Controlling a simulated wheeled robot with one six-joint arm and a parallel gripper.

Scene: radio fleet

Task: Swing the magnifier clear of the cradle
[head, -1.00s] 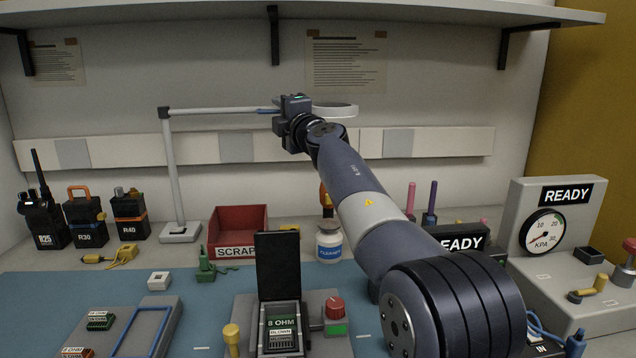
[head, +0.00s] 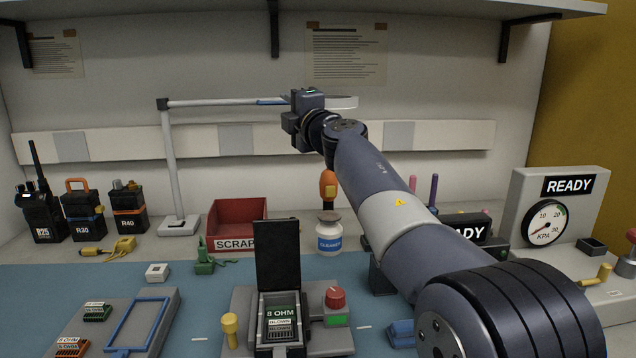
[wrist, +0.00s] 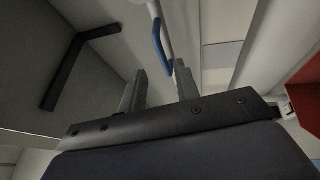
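The magnifier has a grey stand (head: 174,190) at the back left and a level arm (head: 215,103) reaching right. Its pale ring (head: 345,102) shows partly behind my wrist. A blue grip (head: 270,101) sits on the arm just left of my gripper (head: 288,102). In the wrist view my gripper (wrist: 160,68) has its fingers apart. The blue grip (wrist: 159,45) lies at or just beyond the fingertips, nearer the right finger; I cannot tell whether they touch. The front-centre station, likely the cradle (head: 245,305), has a raised black lid (head: 277,255) and an 8 OHM part.
A red scrap bin (head: 237,218), a cleaner jar (head: 329,238) and an orange-handled tool (head: 328,188) stand below the magnifier. A shelf (head: 420,14) runs overhead. The gauge box (head: 550,215) is at the right.

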